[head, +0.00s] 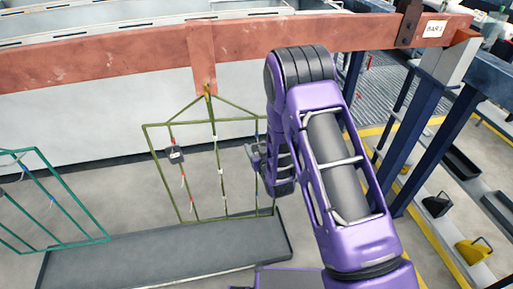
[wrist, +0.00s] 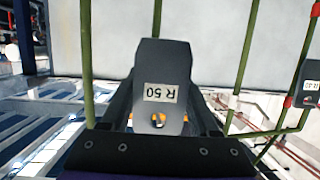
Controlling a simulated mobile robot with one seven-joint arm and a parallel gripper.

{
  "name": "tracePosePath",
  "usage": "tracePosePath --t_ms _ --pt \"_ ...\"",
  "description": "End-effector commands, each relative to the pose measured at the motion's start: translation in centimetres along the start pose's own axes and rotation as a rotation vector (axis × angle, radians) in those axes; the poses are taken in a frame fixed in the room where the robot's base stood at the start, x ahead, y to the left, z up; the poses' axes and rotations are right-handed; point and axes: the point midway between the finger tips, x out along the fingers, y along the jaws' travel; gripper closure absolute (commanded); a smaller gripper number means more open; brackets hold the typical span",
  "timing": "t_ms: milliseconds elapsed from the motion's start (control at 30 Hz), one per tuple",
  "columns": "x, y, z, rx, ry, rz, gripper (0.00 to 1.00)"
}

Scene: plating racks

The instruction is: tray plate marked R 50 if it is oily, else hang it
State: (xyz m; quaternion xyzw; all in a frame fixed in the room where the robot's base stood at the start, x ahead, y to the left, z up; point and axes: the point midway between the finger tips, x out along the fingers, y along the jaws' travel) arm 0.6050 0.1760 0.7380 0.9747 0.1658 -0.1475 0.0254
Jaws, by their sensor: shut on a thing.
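The plate marked R 50 (wrist: 165,65) is dark grey with a white label that reads upside down in the wrist view. My gripper (wrist: 160,120) is shut on its lower part. A small orange and white patch shows low on the plate between the jaws. The face looks matt; I cannot tell whether it is oily. In the head view my gripper (head: 256,158) is at the right side of an olive-green wire rack (head: 182,215), and the plate is not clear there. The rack hangs from a rust-red bar (head: 110,49).
Another labelled dark plate (wrist: 311,82) hangs on the rack; a small plate (head: 176,154) shows at its left. A teal rack (head: 62,203) hangs further left. A long grey slab (head: 130,255) lies below. Black bins (head: 461,162) and a yellow one (head: 474,250) stand right, beyond blue posts.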

Motion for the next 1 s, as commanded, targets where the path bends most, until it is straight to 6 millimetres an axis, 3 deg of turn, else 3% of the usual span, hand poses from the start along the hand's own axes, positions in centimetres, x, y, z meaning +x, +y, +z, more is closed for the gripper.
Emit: tracePosePath --t_ms 1000 --pt "1.4 0.2 0.4 0.000 0.001 0.000 1.00"
